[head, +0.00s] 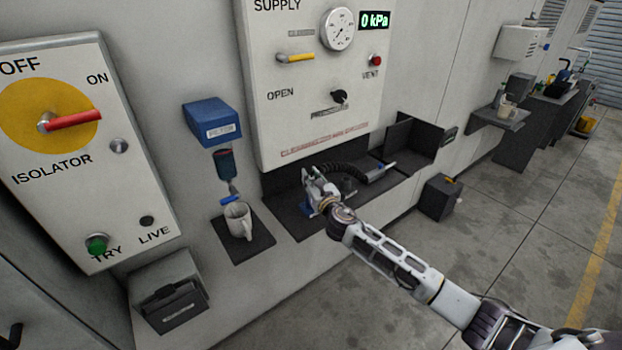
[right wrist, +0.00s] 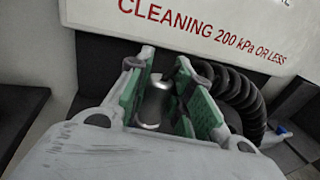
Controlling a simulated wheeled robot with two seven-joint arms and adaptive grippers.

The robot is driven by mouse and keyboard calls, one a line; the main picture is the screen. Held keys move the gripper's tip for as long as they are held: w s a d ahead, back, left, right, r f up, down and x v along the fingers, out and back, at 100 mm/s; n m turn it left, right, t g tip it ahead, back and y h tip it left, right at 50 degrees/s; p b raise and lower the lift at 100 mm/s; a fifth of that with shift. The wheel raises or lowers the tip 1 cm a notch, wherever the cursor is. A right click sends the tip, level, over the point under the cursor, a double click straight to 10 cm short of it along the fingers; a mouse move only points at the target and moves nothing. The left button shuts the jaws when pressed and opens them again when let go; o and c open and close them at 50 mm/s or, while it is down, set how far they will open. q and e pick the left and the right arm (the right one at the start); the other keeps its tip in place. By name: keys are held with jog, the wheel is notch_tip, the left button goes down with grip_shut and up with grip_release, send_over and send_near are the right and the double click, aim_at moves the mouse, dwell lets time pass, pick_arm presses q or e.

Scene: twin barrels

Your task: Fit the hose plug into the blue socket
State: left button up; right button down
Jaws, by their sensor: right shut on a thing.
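My right gripper (head: 315,184) is at the shelf under the supply panel. In the right wrist view, its green-padded fingers (right wrist: 160,95) are closed around a metallic cylinder, which appears to be the hose plug (right wrist: 153,103). The black coiled hose (head: 345,172) lies just right of the fingers; it also shows in the right wrist view (right wrist: 240,98). A small blue part (head: 306,209), perhaps the blue socket, shows just below the gripper in the head view. The gripper hides most of it, so I cannot tell whether the plug touches it. My left gripper is not in view.
The supply panel (head: 285,110) rises behind the shelf (head: 290,222). A grey tool with a blue part (head: 380,171) lies at the hose's right end. A dark bin (head: 440,197) is on the right.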

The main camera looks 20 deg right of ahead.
jog(key=shift+f+b, duration=0.9)
jog(key=shift+f, duration=0.3)
dwell(0.4)
jog(key=c, duration=1.2)
grip_release()
jog(key=shift+s+d, duration=0.1)
jog(key=shift+s, duration=0.95)
jog(key=shift+s+d, duration=0.2)
jog(key=shift+s, duration=2.3)
jog(key=shift+s+d, duration=0.2)
jog(key=shift+s, duration=2.25)
jog(key=shift+f, duration=0.1)
